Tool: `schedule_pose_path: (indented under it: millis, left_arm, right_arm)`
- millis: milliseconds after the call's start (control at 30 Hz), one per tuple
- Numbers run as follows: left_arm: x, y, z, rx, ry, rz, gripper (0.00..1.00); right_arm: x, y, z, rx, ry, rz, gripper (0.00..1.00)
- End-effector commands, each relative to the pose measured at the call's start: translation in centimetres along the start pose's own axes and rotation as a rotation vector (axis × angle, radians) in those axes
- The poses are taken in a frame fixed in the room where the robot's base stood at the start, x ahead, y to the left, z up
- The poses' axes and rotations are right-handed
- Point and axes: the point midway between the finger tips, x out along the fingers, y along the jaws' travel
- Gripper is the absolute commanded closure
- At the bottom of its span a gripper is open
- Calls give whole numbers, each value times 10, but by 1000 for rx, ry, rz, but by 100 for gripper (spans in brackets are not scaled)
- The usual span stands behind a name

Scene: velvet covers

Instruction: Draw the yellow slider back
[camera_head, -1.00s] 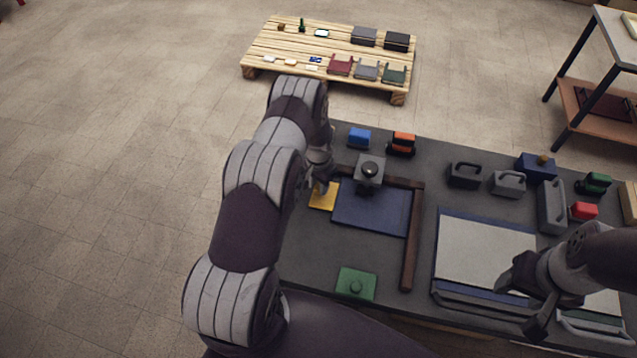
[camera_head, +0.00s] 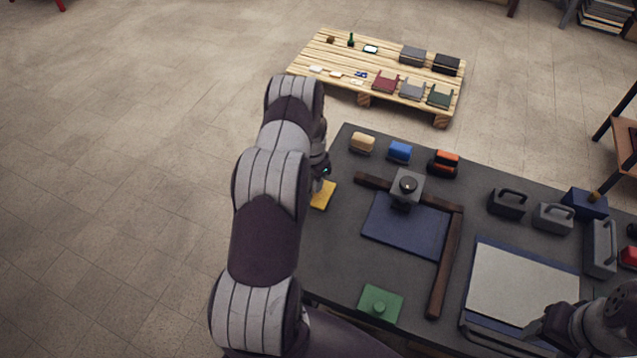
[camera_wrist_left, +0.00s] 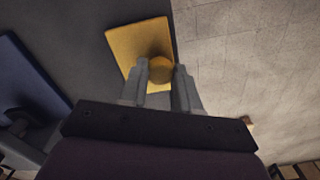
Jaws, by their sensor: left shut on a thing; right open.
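The yellow slider (camera_head: 324,192) is a flat plate with a round knob, lying on the dark table by its left edge. It is apart from the blue plate (camera_head: 405,228), with bare table between them. In the left wrist view the yellow slider (camera_wrist_left: 136,42) is near the table edge, and my left gripper (camera_wrist_left: 161,73) has its fingers on either side of the knob, shut on it. In the head view my left arm hides part of the slider. My right gripper (camera_head: 541,330) is open and empty over the grey-white panel's lower right.
A green slider (camera_head: 380,304) lies at the front. Blue (camera_head: 400,152), tan (camera_head: 362,142) and orange (camera_head: 445,162) blocks stand at the back.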

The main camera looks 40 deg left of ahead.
Motion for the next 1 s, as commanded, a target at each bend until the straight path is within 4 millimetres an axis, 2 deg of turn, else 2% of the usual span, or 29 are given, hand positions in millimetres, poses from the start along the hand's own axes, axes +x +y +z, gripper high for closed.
schedule_pose_path:
  millis: [67, 100, 167, 433, 567, 667, 900, 1000]
  left_arm:
    - [-3, -3, -1, -1, 5, -6, 100]
    - [-3, -3, -1, -1, 6, -7, 59]
    - [-3, -3, -1, -1, 6, -6, 43]
    - [-2, -2, -1, -1, 3, -4, 43]
    - [-11, -2, -1, -1, 5, -5, 43]
    - [-30, -3, -1, -1, 7, -6, 43]
    - [-94, -4, 0, -2, 8, -6, 43]
    - [-113, -4, 1, -2, 7, -5, 43]
  right_arm:
    - [0, 0, 0, 0, 0, 0, 44]
    - [-1, 0, 0, 0, 0, 0, 44]
    - [-1, 0, 0, 0, 0, 0, 44]
    - [0, 0, 0, 0, 0, 0, 44]
    - [4, 0, 0, 0, 0, 0, 44]
    - [10, 0, 1, 0, 0, 0, 44]
    - [25, 0, 3, 0, 0, 0, 44]
    - [28, 0, 3, 0, 0, 0, 44]
